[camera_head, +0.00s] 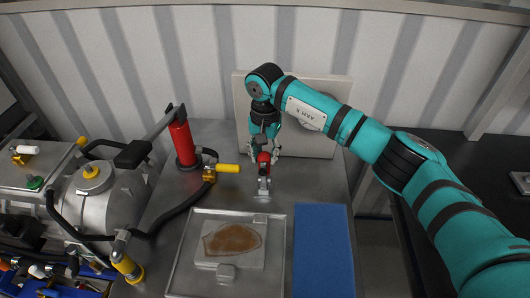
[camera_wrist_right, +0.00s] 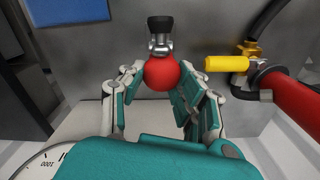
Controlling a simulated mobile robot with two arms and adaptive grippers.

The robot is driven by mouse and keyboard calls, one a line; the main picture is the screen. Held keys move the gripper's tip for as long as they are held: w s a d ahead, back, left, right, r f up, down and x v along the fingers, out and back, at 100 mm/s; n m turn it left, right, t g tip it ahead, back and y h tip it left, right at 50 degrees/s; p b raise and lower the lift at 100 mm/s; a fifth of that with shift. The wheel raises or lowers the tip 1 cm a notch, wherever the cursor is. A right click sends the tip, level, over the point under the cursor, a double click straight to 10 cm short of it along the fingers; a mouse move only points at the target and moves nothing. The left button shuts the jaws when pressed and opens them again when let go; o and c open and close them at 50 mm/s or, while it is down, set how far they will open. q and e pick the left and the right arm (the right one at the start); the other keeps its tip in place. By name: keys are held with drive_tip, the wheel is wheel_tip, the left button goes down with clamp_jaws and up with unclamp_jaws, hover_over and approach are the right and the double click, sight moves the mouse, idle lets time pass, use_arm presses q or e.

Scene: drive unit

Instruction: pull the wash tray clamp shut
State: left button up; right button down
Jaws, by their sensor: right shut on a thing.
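The wash tray clamp (camera_head: 263,187) is a small metal clamp standing behind the far edge of the wash tray (camera_head: 175,280). Its red handle knob (camera_head: 263,158) points up, and the same red knob (camera_wrist_right: 162,73) shows as a ball in the right wrist view. A metal stem with a black tip (camera_wrist_right: 160,27) shows beyond it there. My right gripper (camera_head: 264,150) comes down from above, its fingers on both sides of the knob, shut on it. The fingers (camera_wrist_right: 165,88) hide part of the knob's sides. My left gripper is not in view.
A grey block with a brown patch (camera_head: 233,240) lies in the tray. A blue mat (camera_head: 322,250) lies to its right. A yellow-handled valve (camera_head: 228,168) and a red cylinder (camera_head: 182,142) stand left of the clamp. A pale panel (camera_head: 325,145) stands behind.

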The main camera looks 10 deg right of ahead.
drive_tip(key=g+b, duration=0.1)
drive_tip(key=b, duration=0.1)
drive_tip(key=w+g+b, duration=0.1)
drive_tip(key=b, duration=0.2)
drive_tip(key=w+b, duration=0.1)
drive_tip(key=b, duration=0.1)
drive_tip(key=shift+w+d+f+g+y, duration=0.25)
drive_tip(key=shift+g+y, duration=0.05)
drive_tip(key=shift+g, duration=0.1)
